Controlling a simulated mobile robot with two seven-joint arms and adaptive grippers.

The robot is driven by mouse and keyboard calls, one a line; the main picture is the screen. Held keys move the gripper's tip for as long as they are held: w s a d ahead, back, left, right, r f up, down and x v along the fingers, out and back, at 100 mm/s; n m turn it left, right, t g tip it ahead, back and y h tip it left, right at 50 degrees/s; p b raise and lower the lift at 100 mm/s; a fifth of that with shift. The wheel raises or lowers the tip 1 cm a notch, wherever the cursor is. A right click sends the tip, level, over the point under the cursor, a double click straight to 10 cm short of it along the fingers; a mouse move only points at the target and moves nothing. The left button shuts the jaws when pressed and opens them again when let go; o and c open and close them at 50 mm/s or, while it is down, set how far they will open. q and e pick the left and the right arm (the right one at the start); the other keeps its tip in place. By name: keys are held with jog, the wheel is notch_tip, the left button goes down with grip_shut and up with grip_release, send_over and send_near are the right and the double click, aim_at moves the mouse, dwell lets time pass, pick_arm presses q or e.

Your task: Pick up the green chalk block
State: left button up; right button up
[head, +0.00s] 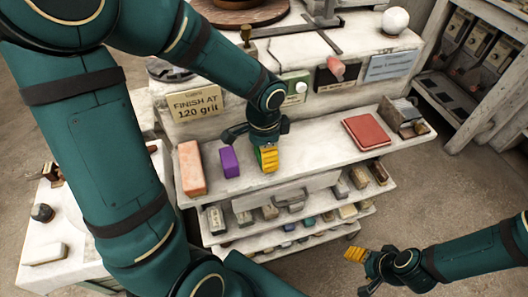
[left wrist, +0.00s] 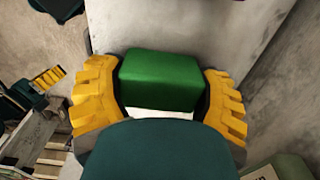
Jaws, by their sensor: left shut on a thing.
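The green chalk block (left wrist: 162,80) sits between the two yellow fingers of my left gripper (left wrist: 160,95) in the left wrist view, with a finger against each side. In the head view my left gripper (head: 267,158) points down over the upper marble shelf (head: 310,150), right of a purple block. There the fingers hide nearly all of the green block, and I cannot tell whether it touches the shelf. My right gripper (head: 356,255) is low at the right, away from the shelves. Its yellow fingers are too small to tell if they are apart.
A purple block (head: 230,163) and a salmon block (head: 191,167) stand left of my left gripper. A flat red block (head: 364,132) and a grey box (head: 399,112) are to the right. Lower shelves hold several small blocks. A sign (head: 195,105) stands behind.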

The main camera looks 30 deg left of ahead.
pick_arm(q)
notch_tip(320, 180, up, 9)
jog(key=p, duration=0.2)
jog(key=shift+p, duration=0.4)
jog(key=shift+r, duration=0.55)
jog(key=shift+s+f, duration=0.1)
